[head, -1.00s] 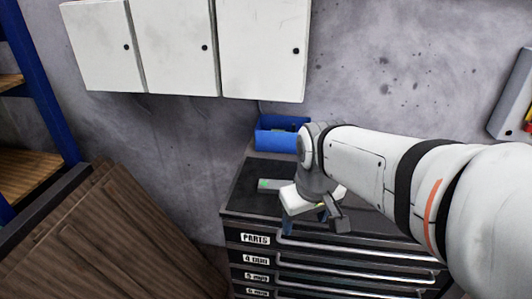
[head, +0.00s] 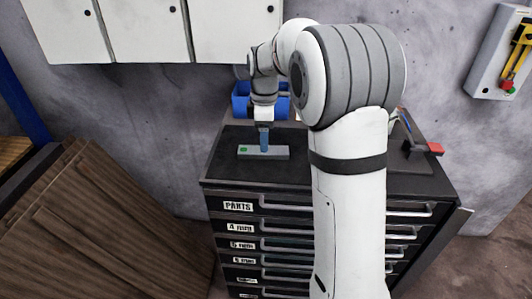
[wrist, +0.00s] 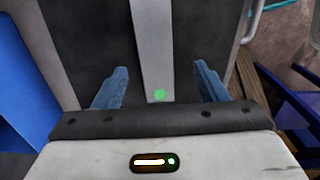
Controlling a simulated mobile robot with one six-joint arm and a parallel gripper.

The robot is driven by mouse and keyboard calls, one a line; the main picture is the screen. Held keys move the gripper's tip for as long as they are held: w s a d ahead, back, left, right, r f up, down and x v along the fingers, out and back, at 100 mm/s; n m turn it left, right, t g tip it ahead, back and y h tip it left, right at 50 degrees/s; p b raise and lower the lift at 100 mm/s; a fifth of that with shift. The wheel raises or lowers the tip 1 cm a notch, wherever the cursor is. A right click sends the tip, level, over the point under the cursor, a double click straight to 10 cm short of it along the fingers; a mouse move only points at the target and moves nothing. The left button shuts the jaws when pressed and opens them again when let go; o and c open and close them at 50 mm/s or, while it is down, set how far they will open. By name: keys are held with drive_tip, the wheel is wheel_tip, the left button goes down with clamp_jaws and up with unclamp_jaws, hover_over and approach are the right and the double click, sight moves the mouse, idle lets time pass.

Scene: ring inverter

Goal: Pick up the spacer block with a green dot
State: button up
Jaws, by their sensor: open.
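The spacer block (head: 278,154) is a grey bar lying flat on the dark cabinet top (head: 226,170). Its green dot is near its left end in the head view. The block (wrist: 153,45) also shows in the wrist view, running lengthwise between the fingers with the green dot close to the gripper body. My gripper (head: 264,141) points down at the block. In the wrist view my gripper (wrist: 160,72) is open, with one blue finger on each side of the block and a gap on both sides. I cannot tell how far down the fingertips reach beside it.
A blue bin (head: 241,103) stands at the back of the cabinet top, partly behind my arm. A dark fixture with a red end (head: 435,149) sits at the right. White wall cabinets (head: 233,30) hang above. Brown boards (head: 100,220) lean at the left.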

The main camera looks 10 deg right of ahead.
sight(244, 152)
drive_tip(key=shift+w+f, duration=0.1)
drive_tip(key=shift+f, duration=2.3)
drive_tip(key=shift+c, duration=0.6)
drive_tip(key=c, duration=1.2)
